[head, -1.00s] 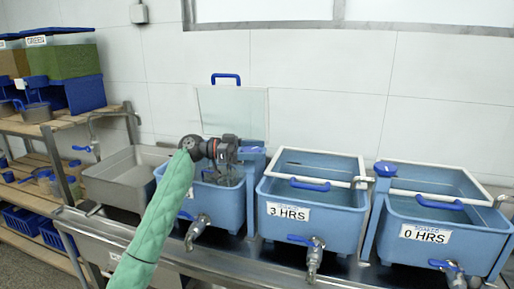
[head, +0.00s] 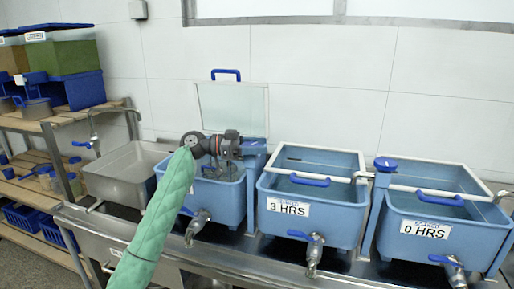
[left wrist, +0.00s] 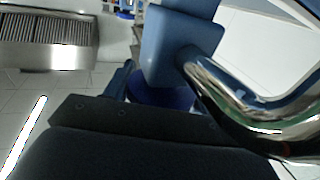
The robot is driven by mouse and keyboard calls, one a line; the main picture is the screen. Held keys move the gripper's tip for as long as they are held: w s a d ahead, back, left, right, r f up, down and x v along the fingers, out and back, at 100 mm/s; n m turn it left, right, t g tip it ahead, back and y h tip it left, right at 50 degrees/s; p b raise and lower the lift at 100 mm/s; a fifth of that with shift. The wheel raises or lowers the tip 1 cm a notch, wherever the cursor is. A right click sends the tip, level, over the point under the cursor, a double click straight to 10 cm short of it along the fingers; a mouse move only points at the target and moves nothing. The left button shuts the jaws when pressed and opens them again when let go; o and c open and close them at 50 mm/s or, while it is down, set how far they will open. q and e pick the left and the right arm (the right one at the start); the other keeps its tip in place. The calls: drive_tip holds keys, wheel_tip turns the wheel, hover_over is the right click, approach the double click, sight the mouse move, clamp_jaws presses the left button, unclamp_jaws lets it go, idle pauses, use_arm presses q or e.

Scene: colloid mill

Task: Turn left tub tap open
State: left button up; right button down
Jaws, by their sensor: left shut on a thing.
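The left tub (head: 228,203) is light blue, with its clear lid (head: 232,108) raised behind it. A light blue tap post (head: 255,152) stands at its right rear. My left gripper (head: 238,147) is above the tub's rear, beside the post. The left wrist view shows the post's blue block (left wrist: 172,50), a curved chrome spout (left wrist: 240,95) and a dark blue tap knob (left wrist: 165,95). My gripper is shut at this knob, whose lower part is hidden behind the gripper body. My right gripper is not in view.
The 3 HRS tub (head: 335,220) and 0 HRS tub (head: 405,240) stand to the right, with similar posts. A drain valve (head: 198,222) juts from the left tub's front. A steel sink (head: 125,175) is to the left, beyond it wooden shelves (head: 45,165).

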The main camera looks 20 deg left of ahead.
use_arm(q)
drive_tip(key=shift+f+n+t, duration=0.1)
drive_tip(key=shift+n+t, duration=0.2)
drive_tip(key=shift+t, duration=0.1)
drive_tip(key=shift+w+n+t+y+b, duration=0.1)
drive_tip(key=shift+n+t+y+b, duration=0.45)
drive_tip(key=shift+t, duration=0.45)
drive_tip(key=shift+n+t+y, duration=0.25)
drive_tip(key=shift+n+t, duration=0.2)
drive_tip(key=shift+t, duration=0.05)
drive_tip(key=shift+a+n+t+y, duration=0.1)
drive_tip(key=shift+n+t+y, duration=0.2)
drive_tip(key=shift+t, duration=0.1)
drive_tip(key=shift+w+r+n+t+y+p, duration=0.15)
drive_tip(key=shift+r+n+t+y+p, duration=0.1)
drive_tip(key=shift+n+t+y+p, duration=0.35)
drive_tip(key=shift+a+t, duration=0.1)
drive_tip(key=shift+t, duration=0.3)
drive_tip(key=shift+w+f+n+t+y+p, duration=0.1)
drive_tip(key=shift+n+t+y+p, duration=0.2)
drive_tip(key=shift+n+t+y, duration=0.25)
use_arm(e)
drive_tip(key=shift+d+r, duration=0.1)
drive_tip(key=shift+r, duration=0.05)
